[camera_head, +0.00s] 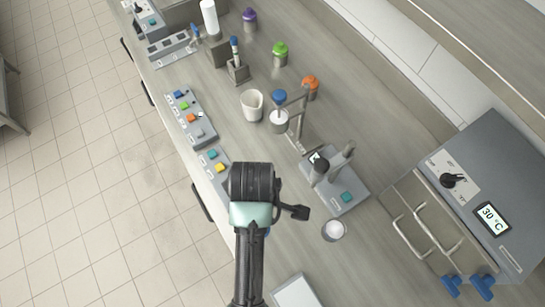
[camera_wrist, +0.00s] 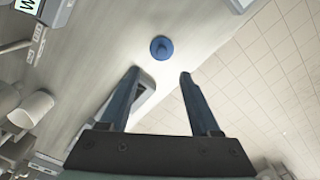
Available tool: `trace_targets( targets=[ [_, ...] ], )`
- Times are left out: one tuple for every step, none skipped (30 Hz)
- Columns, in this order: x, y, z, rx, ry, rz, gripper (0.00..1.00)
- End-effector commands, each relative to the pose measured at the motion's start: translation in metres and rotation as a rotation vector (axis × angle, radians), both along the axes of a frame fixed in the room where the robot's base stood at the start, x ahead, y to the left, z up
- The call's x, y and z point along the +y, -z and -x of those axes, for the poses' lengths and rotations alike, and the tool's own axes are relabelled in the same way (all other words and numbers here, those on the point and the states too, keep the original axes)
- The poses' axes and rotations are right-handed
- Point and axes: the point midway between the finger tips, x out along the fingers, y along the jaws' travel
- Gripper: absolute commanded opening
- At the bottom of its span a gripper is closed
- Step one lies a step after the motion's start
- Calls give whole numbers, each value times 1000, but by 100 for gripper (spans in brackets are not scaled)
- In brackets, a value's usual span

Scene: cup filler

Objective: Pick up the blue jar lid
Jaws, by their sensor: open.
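The blue jar lid (camera_wrist: 161,48) is a round blue disc with a small raised knob. In the wrist view it lies on the light counter, at top centre. My gripper (camera_wrist: 159,72) is open, with nothing between its two dark fingers. The lid appears beyond the fingertips, between their lines and apart from both. In the head view my dark wrist covers part of the counter, and I cannot make out the fingertips or this lid there.
In the head view, a blue-topped piece (camera_head: 278,96) sits by a stand. Jars with orange (camera_head: 311,82), green (camera_head: 280,48) and purple (camera_head: 249,14) lids stand farther back. A white cup (camera_head: 252,105) and button panel (camera_head: 187,117) are nearby. The counter edge borders tiled floor (camera_wrist: 270,75).

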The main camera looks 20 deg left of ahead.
Motion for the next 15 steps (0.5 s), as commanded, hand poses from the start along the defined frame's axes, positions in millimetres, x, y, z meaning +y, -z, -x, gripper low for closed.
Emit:
trace_targets(
  targets=[
    [0, 0, 2, 5, -3, 2, 64],
    [0, 1, 2, 6, -3, 2, 64],
    [0, 4, 2, 8, -4, 3, 64],
    [0, 6, 3, 10, -4, 3, 64],
    [0, 10, 3, 10, -4, 3, 64],
    [0, 16, 3, 11, -4, 4, 64],
    [0, 22, 3, 11, -4, 4, 64],
    [-1, 28, 4, 12, -3, 4, 64],
    [0, 36, 4, 11, -3, 4, 64],
    [0, 42, 3, 11, -3, 4, 64],
    [0, 47, 3, 10, -3, 4, 64],
    [0, 54, 4, 10, -3, 3, 64],
    [0, 59, 3, 9, -3, 3, 64],
    [0, 63, 3, 8, -3, 3, 64],
    [0, 67, 3, 7, -3, 3, 64]
  ],
)
